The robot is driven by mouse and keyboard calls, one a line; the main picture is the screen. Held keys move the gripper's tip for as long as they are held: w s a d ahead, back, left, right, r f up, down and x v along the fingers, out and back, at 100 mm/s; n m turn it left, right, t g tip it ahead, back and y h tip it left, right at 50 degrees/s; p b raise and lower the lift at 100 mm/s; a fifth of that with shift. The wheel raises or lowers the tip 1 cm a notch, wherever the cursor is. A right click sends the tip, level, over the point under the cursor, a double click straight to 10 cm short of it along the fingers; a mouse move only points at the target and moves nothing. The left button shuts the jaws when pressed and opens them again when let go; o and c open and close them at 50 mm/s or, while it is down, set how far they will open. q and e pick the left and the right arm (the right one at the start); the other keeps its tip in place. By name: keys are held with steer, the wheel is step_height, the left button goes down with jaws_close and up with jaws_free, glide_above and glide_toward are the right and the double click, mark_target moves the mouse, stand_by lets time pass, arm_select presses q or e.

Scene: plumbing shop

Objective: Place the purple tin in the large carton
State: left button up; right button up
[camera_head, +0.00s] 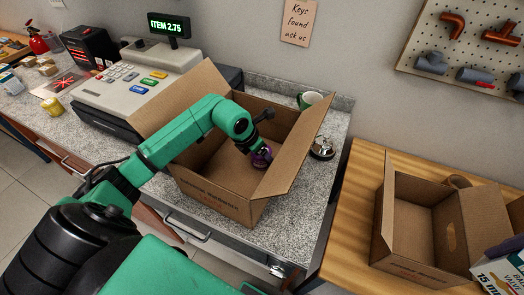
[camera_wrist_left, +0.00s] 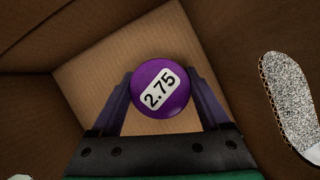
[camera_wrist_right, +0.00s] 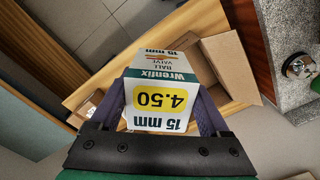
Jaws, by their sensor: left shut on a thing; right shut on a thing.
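The purple tin (camera_wrist_left: 160,88), with a round lid marked 2.75, is between the fingers of my left gripper (camera_wrist_left: 160,95), which is shut on it. In the head view the purple tin (camera_head: 261,157) is inside the large carton (camera_head: 222,197), low between its walls; I cannot tell whether it touches the bottom. The carton stands open on the speckled counter. My right gripper (camera_wrist_right: 165,110) is shut on a white and green valve box (camera_wrist_right: 160,90) marked 4.50. That box also shows at the head view's lower right edge (camera_head: 503,270).
A smaller open carton (camera_head: 412,262) stands on the wooden table (camera_head: 345,235) at right. A cash register (camera_head: 135,88) stands left of the large carton. A green mug (camera_head: 311,99) and a service bell (camera_head: 322,148) are behind and right of it. A pegboard (camera_head: 465,50) hangs on the wall.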

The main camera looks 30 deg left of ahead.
arm_select(q)
steer(key=o, duration=1.4)
steer(key=shift+w+d+f, duration=0.1)
arm_select(e)
steer(key=shift+w+d+f, duration=0.1)
steer(key=shift+w, duration=0.05)
arm_select(q)
steer(key=shift+r, duration=0.25)
arm_select(e)
step_height(320, 180, down, 3)
steer(key=b, duration=0.3)
arm_select(q)
steer(key=v, duration=1.2)
steer(key=shift+f, duration=0.1)
